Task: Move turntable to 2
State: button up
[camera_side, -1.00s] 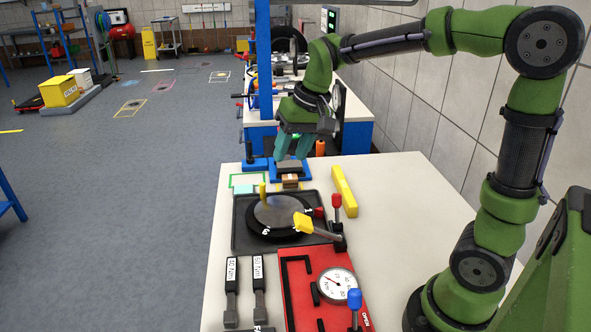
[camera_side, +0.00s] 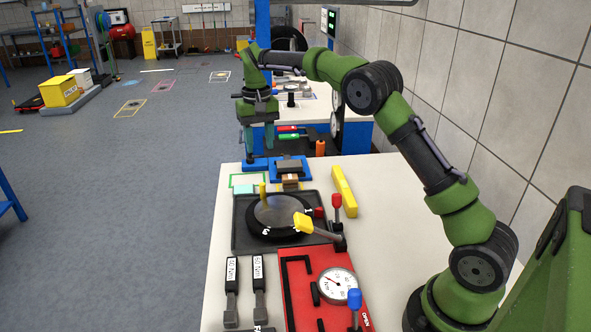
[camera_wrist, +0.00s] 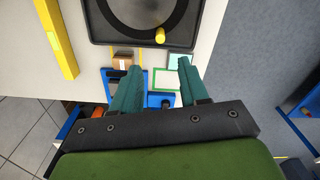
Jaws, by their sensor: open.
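The turntable (camera_side: 275,222) is a dark round disc with a grey top, set in a black tray (camera_side: 243,238) on the white bench. A yellow upright peg (camera_side: 263,191) stands near its far left rim. A yellow-tipped lever (camera_side: 303,223) lies by its right side; white digits on the rim are too small to read surely. In the wrist view the disc (camera_wrist: 140,10) shows at the top, cut by the frame, with the yellow peg (camera_wrist: 160,36) at its lower right. My gripper (camera_side: 257,148) is open and empty, past the tray at the bench's far end. Its teal fingers (camera_wrist: 155,75) point toward the tray.
Blue fixtures (camera_side: 290,166), a brown block (camera_side: 290,182) and a green-outlined square (camera_side: 233,181) lie beyond the tray. A yellow bar (camera_side: 344,190) and a red-knobbed lever (camera_side: 337,203) stand right. A red panel (camera_side: 300,313) with a gauge is nearer.

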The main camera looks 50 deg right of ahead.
aim_at(262, 184)
notch_tip(262, 184, down, 14)
jog(key=shift+f, duration=0.1)
dwell(0.4)
grip_shut()
